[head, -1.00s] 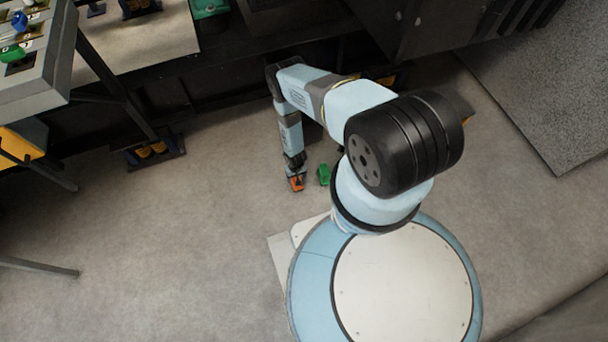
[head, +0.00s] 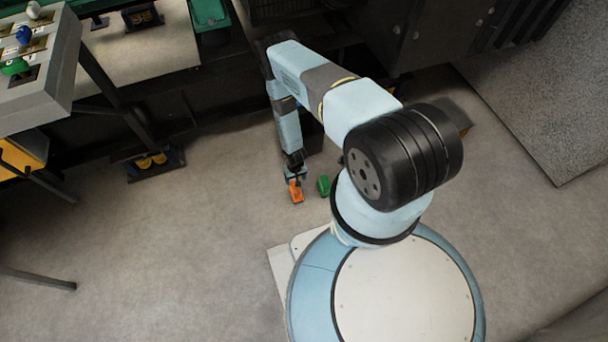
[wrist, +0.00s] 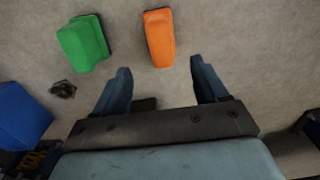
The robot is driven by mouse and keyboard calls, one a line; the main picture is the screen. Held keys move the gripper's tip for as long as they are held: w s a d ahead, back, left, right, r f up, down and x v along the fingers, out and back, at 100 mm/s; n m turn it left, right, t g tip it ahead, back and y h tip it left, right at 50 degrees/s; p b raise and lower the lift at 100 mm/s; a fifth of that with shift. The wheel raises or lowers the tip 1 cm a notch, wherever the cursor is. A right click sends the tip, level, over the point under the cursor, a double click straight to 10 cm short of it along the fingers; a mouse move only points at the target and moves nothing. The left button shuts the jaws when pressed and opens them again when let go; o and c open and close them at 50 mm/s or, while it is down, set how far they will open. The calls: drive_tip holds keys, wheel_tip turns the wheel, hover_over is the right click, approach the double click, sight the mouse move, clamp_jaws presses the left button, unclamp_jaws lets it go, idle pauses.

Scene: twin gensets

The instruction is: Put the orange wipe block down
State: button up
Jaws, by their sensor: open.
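The orange wipe block (wrist: 160,38) lies on the grey floor in the wrist view, ahead of my gripper (wrist: 160,82) and between the lines of its two fingers. The fingers are spread apart with nothing between them, and bare floor shows between the fingertips and the block. In the head view the orange block (head: 296,193) lies on the floor just below the end of my gripper (head: 294,174) in the picture.
A green block (wrist: 84,43) lies on the floor to the left of the orange one; it also shows in the head view (head: 323,185). A blue object (wrist: 20,116) is at the left edge of the wrist view. Open floor (head: 200,240) spreads to the left.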

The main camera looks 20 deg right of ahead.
drive_tip(key=shift+r, duration=0.75)
